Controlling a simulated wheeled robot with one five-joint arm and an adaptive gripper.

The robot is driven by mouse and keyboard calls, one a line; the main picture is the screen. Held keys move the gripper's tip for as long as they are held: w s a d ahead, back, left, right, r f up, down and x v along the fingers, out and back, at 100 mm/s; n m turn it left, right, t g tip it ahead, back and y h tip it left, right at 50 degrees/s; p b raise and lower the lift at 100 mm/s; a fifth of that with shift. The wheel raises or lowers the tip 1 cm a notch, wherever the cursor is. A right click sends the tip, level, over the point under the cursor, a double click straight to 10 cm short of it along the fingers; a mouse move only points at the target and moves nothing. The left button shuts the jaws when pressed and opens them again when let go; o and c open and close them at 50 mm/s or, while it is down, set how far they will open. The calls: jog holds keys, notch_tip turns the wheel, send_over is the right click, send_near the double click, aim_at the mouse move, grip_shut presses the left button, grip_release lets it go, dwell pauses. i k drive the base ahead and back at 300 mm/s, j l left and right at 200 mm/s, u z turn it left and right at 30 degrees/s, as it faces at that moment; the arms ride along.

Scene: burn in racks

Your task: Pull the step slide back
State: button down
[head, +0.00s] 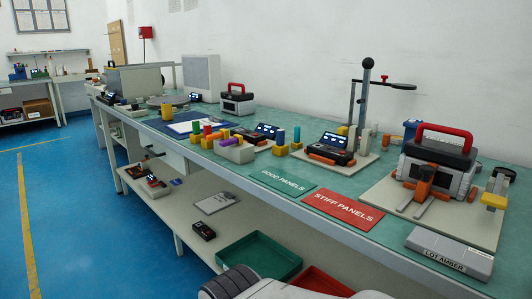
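A fixture board (378,200) stands at the right end of the bench. On it sits a grey and black device with a red handle (447,131). In front of the device, an orange upright block (424,183) sits at two short grey rails (413,203) that reach toward the bench's front edge. This may be the step slide, but no label shows it. A yellow block on a grey post (494,199) stands at the board's right side. My gripper is not in view; only parts of my body show at the bottom edge.
A green GOOD PANELS mat (283,181), a red STIFF PANELS mat (343,209) and a grey LOT AMBER box (448,252) lie near the bench's front. A lever press (364,100) stands behind. Green (260,257) and red trays (318,281) sit on the lower shelf. Blue floor at left is clear.

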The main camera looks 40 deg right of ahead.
aim_at(428, 171)
jog(key=z, duration=2.4)
